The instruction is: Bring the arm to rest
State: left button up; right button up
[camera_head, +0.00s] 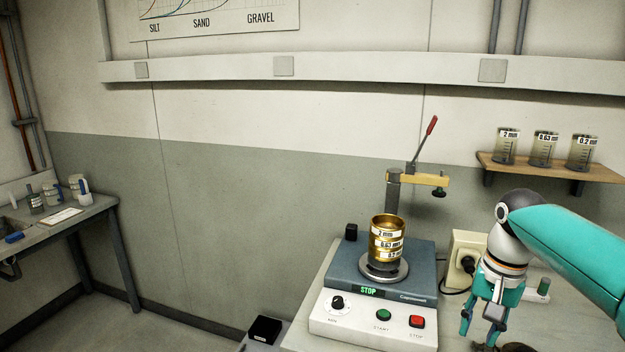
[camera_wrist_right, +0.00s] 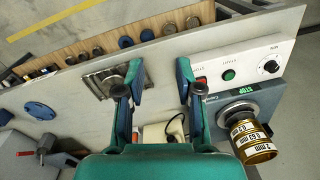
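My right arm comes in from the right edge of the head view, with its teal forearm reaching over the bench. Its gripper (camera_head: 478,334) points down at the lower right, to the right of the sieve shaker (camera_head: 340,322). In the right wrist view the two fingers of this gripper (camera_wrist_right: 160,80) stand well apart with nothing held between them. The brass sieve stack (camera_head: 387,240), labelled 2 mm, 0.63 mm and 0.2 mm, stands upright on the shaker, apart from the gripper. My left gripper is not in view.
A clamp post with a red lever (camera_head: 427,139) rises behind the sieves. A cream socket box (camera_head: 466,257) stands between shaker and arm. A wall shelf (camera_head: 535,171) holds three labelled beakers. A side bench (camera_head: 60,231) stands at far left. The wrist view shows a metal tray (camera_wrist_right: 98,83).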

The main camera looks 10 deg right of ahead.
jog(key=a+f+n+y, duration=0.1)
jog(key=a+f, duration=0.4)
jog(key=f, duration=0.4)
jog(key=w+a+f+n+y, duration=0.15)
jog(key=a+f, duration=0.25)
jog(key=f, duration=0.5)
jog(key=a+f+n, duration=0.2)
jog(key=a+f, duration=0.3)
jog(key=f, duration=0.5)
jog(key=s+a+f+n, duration=0.1)
jog(key=s+a+f, duration=0.4)
jog(key=s, duration=0.4)
jog(key=s+a+f+n+y, duration=0.1)
jog(key=s+a+f, duration=0.4)
jog(key=s+f, duration=0.3)
jog(key=shift+s+a+f, duration=0.3)
jog(key=shift+s, duration=0.15)
jog(key=shift+d, duration=0.1)
